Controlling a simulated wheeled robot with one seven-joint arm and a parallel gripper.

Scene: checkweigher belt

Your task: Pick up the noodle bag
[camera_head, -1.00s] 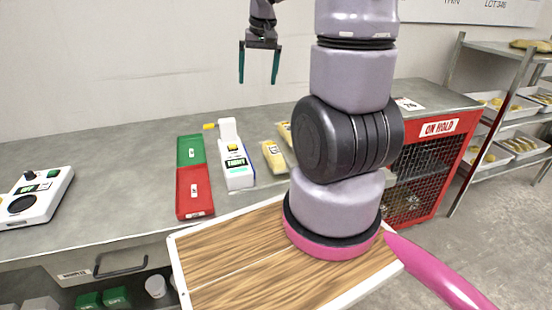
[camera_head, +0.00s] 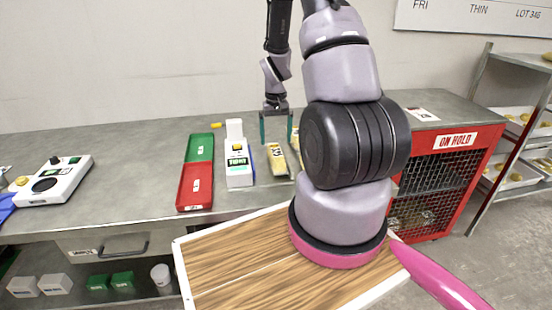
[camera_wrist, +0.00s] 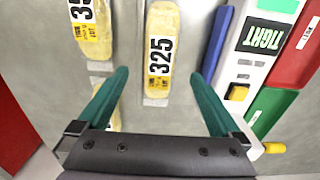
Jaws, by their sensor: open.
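A noodle bag (camera_head: 277,163), yellow with a white label, lies on the grey counter. In the wrist view this bag (camera_wrist: 162,22) carries a label reading 325 and lies ahead, in line with the gap between my fingers. My gripper (camera_head: 276,142) is open and empty above the counter, over the far end of the bag in the head view. Its teal fingers are spread in the wrist view (camera_wrist: 160,76). A second, similar bag (camera_wrist: 92,38) lies to the left there, partly cut off by the frame. My arm hides part of the bags in the head view.
A white checkweigher unit (camera_head: 238,172) with a display reading TIGHT and a blue strip stands left of the bag. Red (camera_head: 195,187) and green (camera_head: 200,148) trays are beyond it. A red ON HOLD cage (camera_head: 440,165) stands to the right.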

